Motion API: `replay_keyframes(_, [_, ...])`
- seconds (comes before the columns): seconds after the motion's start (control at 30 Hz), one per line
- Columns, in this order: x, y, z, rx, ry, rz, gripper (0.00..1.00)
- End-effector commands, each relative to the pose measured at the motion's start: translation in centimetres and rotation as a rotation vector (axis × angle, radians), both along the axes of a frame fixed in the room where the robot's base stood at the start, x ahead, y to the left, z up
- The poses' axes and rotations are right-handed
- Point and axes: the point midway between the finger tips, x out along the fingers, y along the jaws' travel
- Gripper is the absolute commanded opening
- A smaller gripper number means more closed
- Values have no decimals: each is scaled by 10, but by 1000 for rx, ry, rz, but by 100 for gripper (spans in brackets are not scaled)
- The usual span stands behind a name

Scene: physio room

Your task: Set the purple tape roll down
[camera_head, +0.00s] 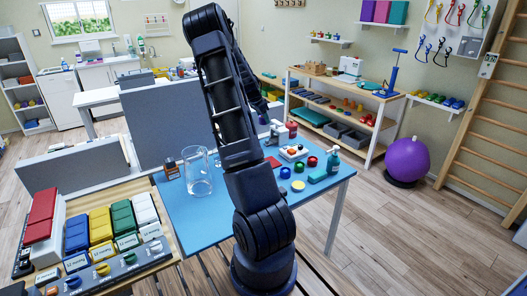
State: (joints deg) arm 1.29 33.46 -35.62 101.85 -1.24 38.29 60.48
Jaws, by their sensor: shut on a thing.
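My arm reaches over the blue table (219,220), and my gripper (277,132) is small and partly hidden at the far side of the table, above its top. I cannot tell how far the gripper is above the surface.
A clear jug (197,172) and a small brown bottle (171,169) stand at the table's left. Coloured discs, a yellow one (298,186) among them, and a spray bottle (333,161) stand at the right. The table's front left is clear. A grey partition (165,125) stands behind.

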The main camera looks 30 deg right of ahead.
Motion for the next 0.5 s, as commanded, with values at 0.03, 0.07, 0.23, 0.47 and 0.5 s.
replay_keyframes(0.03, [-1,0,-12,1,4,-2,25])
replay_keyframes(0.07, [-1,-1,-19,1,4,-2,25])
replay_keyframes(0.23, [-1,-1,-55,1,3,-1,25])
replay_keyframes(0.47, [-1,-1,-105,1,4,-1,25])
replay_keyframes(0.5, [-1,-1,-112,0,3,0,25])
